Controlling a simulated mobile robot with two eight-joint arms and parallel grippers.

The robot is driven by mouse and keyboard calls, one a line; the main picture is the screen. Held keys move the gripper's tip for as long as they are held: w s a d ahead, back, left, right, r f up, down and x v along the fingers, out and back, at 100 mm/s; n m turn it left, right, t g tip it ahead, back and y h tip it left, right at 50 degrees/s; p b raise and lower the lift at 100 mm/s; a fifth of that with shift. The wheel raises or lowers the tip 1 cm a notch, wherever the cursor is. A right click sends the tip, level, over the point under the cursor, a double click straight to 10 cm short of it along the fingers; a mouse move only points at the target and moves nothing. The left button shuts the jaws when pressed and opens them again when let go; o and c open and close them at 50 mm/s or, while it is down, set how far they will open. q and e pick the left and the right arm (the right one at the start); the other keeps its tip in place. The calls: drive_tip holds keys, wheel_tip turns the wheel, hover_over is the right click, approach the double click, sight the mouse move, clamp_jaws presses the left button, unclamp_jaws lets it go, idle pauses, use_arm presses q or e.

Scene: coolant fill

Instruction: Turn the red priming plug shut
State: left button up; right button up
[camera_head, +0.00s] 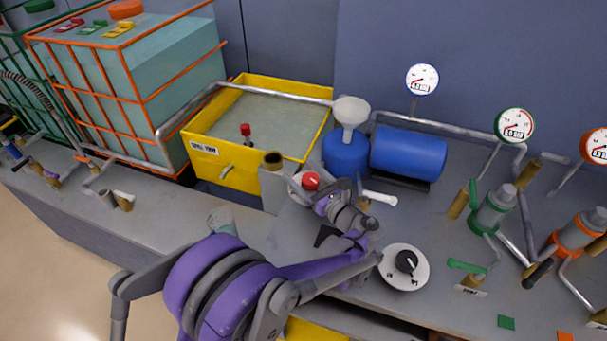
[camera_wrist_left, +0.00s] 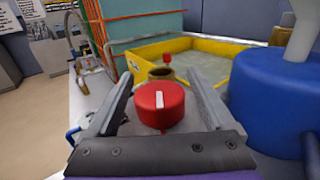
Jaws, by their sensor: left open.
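The red priming plug (camera_head: 311,181) is a round red knob with a white bar on its top, in front of the blue pump body in the head view. In the left wrist view the red plug (camera_wrist_left: 160,104) sits between the two fingers, with a gap on each side. The white bar points roughly away from the wrist. My left gripper (camera_head: 312,190) is open around the plug; in the left wrist view its fingers (camera_wrist_left: 157,100) stand apart on both sides. My right gripper does not show.
A yellow tank (camera_head: 215,147) stands behind, with a short brass pipe (camera_head: 272,160) near the plug. A blue pump with a white funnel (camera_head: 351,108) is to the right.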

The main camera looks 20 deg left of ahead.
use_arm(q)
wheel_tip(320, 180, up, 10)
drive_tip(key=p, duration=0.1)
drive_tip(key=shift+s+a+f, duration=0.1)
drive_tip(key=shift+f, duration=0.05)
idle(0.5)
drive_tip(key=s+a+f+n+g+h+p, duration=0.25)
drive_tip(key=s+a+n, duration=0.2)
drive_tip(key=s, duration=0.25)
drive_tip(key=s+a+f+n+g+h+p, duration=0.2)
drive_tip(key=s+a+n+h, duration=0.15)
drive_tip(key=s+n, duration=0.3)
drive_tip(key=s+d+f+n+h+p, duration=0.1)
drive_tip(key=s+d+f+n+h, duration=0.1)
drive_tip(key=s+d+n+h, duration=0.2)
drive_tip(key=s+d+f+n+h+p, duration=0.2)
drive_tip(key=s+d+n+h, duration=0.2)
drive_tip(key=s+n, duration=0.6)
drive_tip(key=shift+d+f+h, duration=0.15)
drive_tip(key=shift+d+h, duration=0.15)
drive_tip(key=shift+h, duration=0.1)
drive_tip(key=shift+g, duration=0.25)
